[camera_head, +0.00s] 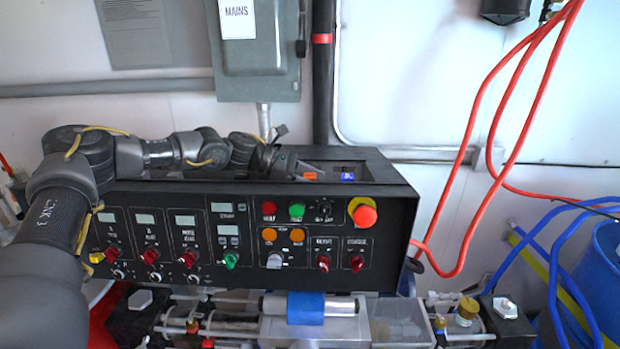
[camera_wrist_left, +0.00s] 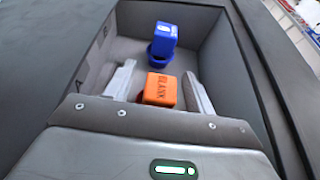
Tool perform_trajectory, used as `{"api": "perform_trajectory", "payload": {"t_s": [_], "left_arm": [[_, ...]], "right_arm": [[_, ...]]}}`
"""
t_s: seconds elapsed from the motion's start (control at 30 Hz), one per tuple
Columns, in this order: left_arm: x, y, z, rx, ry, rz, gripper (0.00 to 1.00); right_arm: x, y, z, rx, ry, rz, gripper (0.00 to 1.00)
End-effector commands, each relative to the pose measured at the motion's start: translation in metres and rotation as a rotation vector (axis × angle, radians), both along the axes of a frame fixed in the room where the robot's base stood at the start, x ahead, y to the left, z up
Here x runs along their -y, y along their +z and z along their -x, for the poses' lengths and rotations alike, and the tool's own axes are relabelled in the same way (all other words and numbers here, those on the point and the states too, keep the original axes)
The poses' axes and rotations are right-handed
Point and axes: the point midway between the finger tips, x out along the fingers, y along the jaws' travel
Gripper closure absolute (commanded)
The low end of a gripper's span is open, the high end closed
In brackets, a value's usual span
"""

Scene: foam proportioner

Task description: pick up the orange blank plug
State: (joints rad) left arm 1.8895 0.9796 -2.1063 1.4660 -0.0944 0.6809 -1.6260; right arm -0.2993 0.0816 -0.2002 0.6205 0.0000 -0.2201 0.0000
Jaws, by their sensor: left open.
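The orange blank plug (camera_wrist_left: 160,90), a small block marked "BLANK", sits in the recessed bin in the top of the black console. A bit of it shows in the head view (camera_head: 310,176). My left gripper (camera_wrist_left: 158,72) is open. Its two pale fingers reach into the bin, one on each side of the plug, with a visible gap at least on the left. The lower part of the plug is hidden behind my gripper body. My right gripper is in neither view.
A blue plug-like piece (camera_wrist_left: 163,38) stands in the same bin, just beyond the orange plug. The bin walls (camera_wrist_left: 222,55) surround my fingers closely. The black console (camera_head: 385,215) has knobs and buttons on its front. Red hoses (camera_head: 470,150) hang at the right.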

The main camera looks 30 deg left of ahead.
Motion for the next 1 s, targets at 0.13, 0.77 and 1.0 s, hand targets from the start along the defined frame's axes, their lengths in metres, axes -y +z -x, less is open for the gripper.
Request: {"api": "perform_trajectory", "payload": {"t_s": [0.13, 0.77, 1.0], "left_arm": [[0.0001, -0.0014, -0.0004, 0.0, 0.001, 0.0, 0.45], [0.0004, -0.0006, -0.0004, 0.001, 0.0, 0.0, 0.94], [0.0003, 0.0084, -0.001, 0.004, 0.001, -0.001, 0.94]], "right_arm": [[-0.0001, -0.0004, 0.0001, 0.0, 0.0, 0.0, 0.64], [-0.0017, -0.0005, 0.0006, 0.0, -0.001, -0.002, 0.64], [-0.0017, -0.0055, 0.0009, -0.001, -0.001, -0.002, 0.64]]}}
